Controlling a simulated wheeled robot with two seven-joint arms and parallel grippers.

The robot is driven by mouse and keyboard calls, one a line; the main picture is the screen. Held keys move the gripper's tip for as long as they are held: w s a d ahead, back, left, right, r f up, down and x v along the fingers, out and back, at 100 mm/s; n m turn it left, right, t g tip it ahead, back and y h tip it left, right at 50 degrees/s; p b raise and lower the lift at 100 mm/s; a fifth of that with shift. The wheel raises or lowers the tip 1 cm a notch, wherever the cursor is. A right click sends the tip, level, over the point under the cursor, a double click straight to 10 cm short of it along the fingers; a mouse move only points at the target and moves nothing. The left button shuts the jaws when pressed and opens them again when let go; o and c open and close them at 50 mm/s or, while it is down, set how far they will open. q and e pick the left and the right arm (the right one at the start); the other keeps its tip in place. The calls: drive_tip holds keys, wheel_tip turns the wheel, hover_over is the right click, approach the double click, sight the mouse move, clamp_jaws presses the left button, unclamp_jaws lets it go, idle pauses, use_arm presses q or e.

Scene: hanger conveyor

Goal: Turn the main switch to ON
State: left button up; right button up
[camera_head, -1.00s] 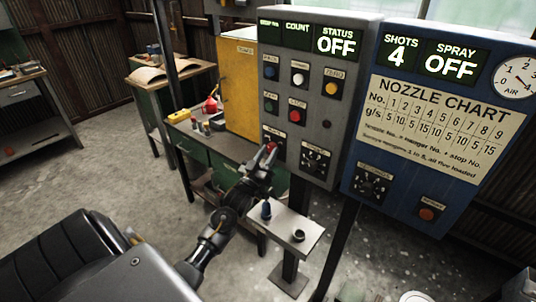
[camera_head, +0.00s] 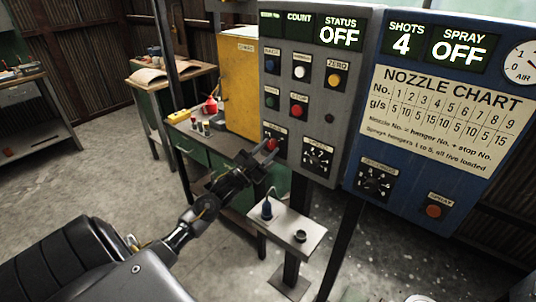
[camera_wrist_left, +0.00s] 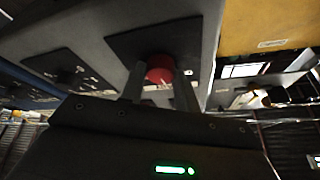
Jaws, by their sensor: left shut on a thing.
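The main switch, a red knob (camera_head: 271,144) on a dark plate, sits at the lower left of the grey control panel (camera_head: 318,95). In the left wrist view the red knob (camera_wrist_left: 160,70) lies between the two fingers. My left gripper (camera_head: 271,151) is shut on this knob, with the arm reaching up from the lower left. The fingers partly cover the knob and its plate, so its pointer and markings cannot be read. The status display (camera_head: 340,33) reads OFF. My right gripper is not in view.
A dial (camera_head: 317,156) is right of the knob, with several buttons above. The blue panel (camera_head: 432,120) stands to the right. A green workbench (camera_head: 222,145) is behind my left arm.

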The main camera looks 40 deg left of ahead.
use_arm(q)
drive_tip(key=m+h, duration=0.1)
drive_tip(key=m, duration=0.1)
drive_tip(key=m+g+h+b, duration=0.1)
drive_tip(key=m, duration=0.2)
drive_tip(key=m+g+h, duration=0.1)
drive_tip(key=m, duration=0.1)
drive_tip(key=shift+a+r+m+b, duration=0.1)
drive_tip(key=shift+a+m+b, duration=0.15)
drive_tip(key=shift+m+b, duration=0.05)
drive_tip(key=shift+r+m+g+h+b, duration=0.1)
drive_tip(key=shift+m+g+h+b, duration=0.3)
drive_tip(key=shift+m, duration=0.95)
drive_tip(key=shift+r+m+g+h+b, duration=0.15)
drive_tip(key=shift+m+g, duration=0.45)
drive_tip(key=shift+m, duration=0.75)
drive_tip(key=shift+a, duration=0.1)
drive_tip(key=o, duration=1)
drive_tip(key=shift+c, duration=0.2)
drive_tip(key=shift+s+f, duration=0.1)
